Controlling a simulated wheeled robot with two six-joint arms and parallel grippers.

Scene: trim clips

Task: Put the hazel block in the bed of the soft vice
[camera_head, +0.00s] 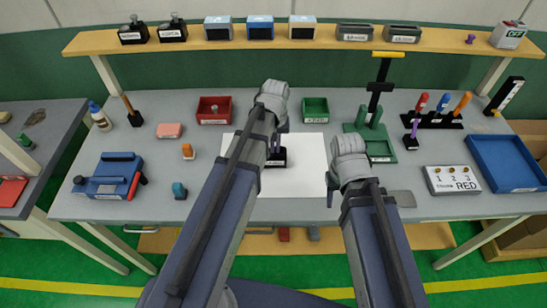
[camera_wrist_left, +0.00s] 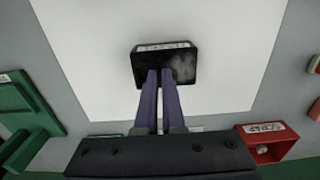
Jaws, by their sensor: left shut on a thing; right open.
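My left gripper (camera_head: 278,143) is over the white sheet, and its purple fingers (camera_wrist_left: 160,88) are shut on a black labelled piece (camera_wrist_left: 164,65). The piece also shows in the head view (camera_head: 274,158) at the sheet, its label too small to read. I cannot tell whether it touches the sheet or is the hazel block. A blue vice-like device (camera_head: 105,178) with a red bar stands on the left of the bench; I cannot read its label. My right gripper (camera_head: 331,190) is open, right of the sheet, mostly hidden by its own wrist.
A red bin (camera_head: 213,117) and a green bin (camera_head: 315,116) stand behind the sheet. Pink (camera_head: 170,130), orange (camera_head: 187,151) and teal (camera_head: 179,190) pieces lie on the left.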

